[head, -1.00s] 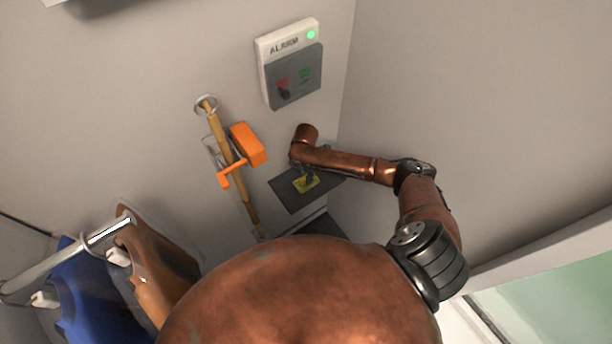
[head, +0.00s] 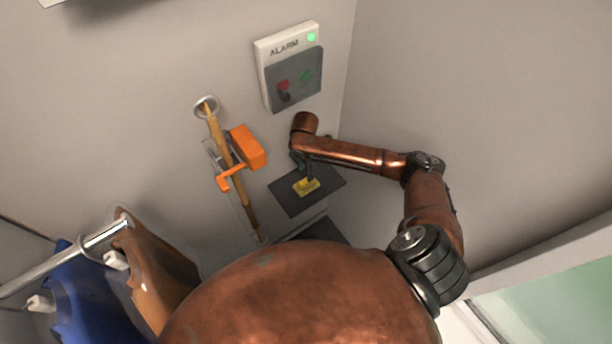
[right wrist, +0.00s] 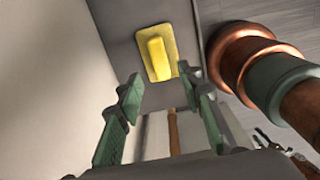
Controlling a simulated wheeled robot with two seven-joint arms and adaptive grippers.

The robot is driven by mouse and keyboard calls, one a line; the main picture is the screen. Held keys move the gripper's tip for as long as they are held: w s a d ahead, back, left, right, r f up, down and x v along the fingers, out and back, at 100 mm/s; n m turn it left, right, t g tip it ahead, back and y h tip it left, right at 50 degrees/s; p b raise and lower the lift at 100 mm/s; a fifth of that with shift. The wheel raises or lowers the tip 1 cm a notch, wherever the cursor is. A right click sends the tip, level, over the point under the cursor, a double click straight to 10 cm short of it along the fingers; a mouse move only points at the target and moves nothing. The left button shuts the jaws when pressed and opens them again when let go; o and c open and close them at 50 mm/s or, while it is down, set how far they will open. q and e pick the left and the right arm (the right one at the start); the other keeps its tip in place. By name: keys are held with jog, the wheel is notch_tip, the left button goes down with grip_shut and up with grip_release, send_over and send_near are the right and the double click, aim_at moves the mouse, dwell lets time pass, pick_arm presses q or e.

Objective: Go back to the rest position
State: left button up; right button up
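My right gripper (head: 304,172) is over the dark shelf (head: 287,199) below the alarm panel. In the right wrist view its two green fingers (right wrist: 160,86) are spread apart with nothing between them. A yellow block-like thing (head: 308,187) lies on the shelf, just past the fingertips and apart from them; it also shows in the right wrist view (right wrist: 157,52). My left gripper is not seen in the head view. A small dark jaw-like part at the lower right of the right wrist view may be it, but is too small to read.
The alarm panel (head: 291,66) with a lit green lamp is on the wall. A wooden pole (head: 219,136) stands in an orange clip (head: 249,148). A rail (head: 60,258) with blue (head: 78,295) and brown (head: 155,265) garments is at lower left. A wall stands close right.

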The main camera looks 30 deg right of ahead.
jog(key=shift+r, duration=0.35)
